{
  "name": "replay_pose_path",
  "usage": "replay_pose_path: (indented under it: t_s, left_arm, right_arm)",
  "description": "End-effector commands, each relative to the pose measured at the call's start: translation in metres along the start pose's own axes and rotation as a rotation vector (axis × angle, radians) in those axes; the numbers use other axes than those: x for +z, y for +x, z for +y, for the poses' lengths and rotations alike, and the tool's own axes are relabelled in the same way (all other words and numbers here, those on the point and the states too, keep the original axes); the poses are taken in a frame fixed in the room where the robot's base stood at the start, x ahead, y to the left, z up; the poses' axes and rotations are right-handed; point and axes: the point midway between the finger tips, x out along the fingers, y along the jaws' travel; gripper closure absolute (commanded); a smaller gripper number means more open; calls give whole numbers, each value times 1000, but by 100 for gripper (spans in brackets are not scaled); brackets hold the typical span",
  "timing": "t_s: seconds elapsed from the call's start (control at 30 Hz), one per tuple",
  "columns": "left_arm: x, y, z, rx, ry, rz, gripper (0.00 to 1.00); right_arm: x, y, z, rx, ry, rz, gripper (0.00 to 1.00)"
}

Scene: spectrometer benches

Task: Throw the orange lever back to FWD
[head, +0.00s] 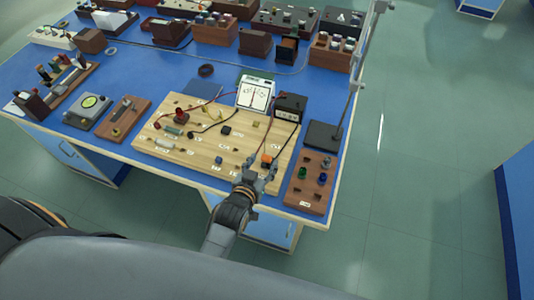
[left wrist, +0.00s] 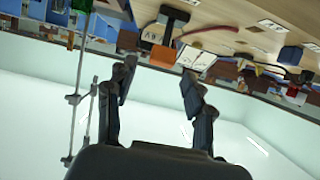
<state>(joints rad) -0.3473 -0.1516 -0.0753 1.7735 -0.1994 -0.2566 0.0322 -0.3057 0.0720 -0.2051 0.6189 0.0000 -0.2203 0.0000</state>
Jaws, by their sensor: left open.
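The orange lever (head: 267,159) shows as a small orange block with a dark part beside it, near the front right of the pale wooden board (head: 215,150). It appears to be the orange piece near the top of the left wrist view (left wrist: 175,14), which is turned upside down. My left gripper (head: 263,166) is open at the board's front right edge, its fingers around or just short of the lever in the head view. In the left wrist view its fingers (left wrist: 155,72) are spread with nothing between them. Lever markings are too small to read. My right gripper is not in view.
Wires, a white-faced meter (head: 256,94) and a black box (head: 291,106) stand at the board's back. A brown block with green and blue knobs (head: 309,190) and a stand with a tall rod (head: 324,136) are to the right. Several instruments fill the blue bench's back.

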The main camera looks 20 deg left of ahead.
Motion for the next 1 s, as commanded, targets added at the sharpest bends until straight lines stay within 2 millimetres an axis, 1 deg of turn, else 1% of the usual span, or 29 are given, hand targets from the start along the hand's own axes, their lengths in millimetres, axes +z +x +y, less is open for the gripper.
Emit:
replay_pose_path:
  t_s: [0.03, 0.1, 0.2, 0.3, 0.43, 0.67, 0.7, 0.77, 0.8, 0.87, 0.9, 0.93, 1.0]
  left_arm:
    - [-2, 10, 0, 0, 0, 0, 47]
    - [-1, 22, 0, -1, -1, 0, 47]
    - [0, 33, 0, 0, 0, -1, 47]
    - [0, 41, 0, 0, 0, -1, 47]
    - [0, 44, 0, 0, 0, 0, 47]
    - [1, 45, 0, 0, 0, -1, 47]
    - [1, 44, 0, 0, 0, -1, 55]
    - [1, 44, 0, 0, 0, -1, 68]
    - [1, 44, 0, 0, 0, -1, 76]
    - [1, 44, 0, 0, 0, -1, 88]
    - [1, 44, 0, 0, 0, -1, 96]
    - [1, 44, 0, 0, 0, -1, 100]
    - [1, 44, 0, 0, 0, 0, 100]
  right_arm:
    - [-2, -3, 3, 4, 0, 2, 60]
    - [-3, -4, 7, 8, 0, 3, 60]
    - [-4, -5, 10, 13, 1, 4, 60]
    - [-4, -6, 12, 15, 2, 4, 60]
    - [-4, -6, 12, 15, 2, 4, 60]
    - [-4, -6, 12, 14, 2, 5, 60]
    - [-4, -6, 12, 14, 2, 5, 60]
    - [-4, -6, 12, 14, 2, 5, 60]
    - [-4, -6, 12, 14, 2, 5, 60]
    - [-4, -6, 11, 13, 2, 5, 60]
    - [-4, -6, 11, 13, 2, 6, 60]
    - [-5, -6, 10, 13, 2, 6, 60]
    - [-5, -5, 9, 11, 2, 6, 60]
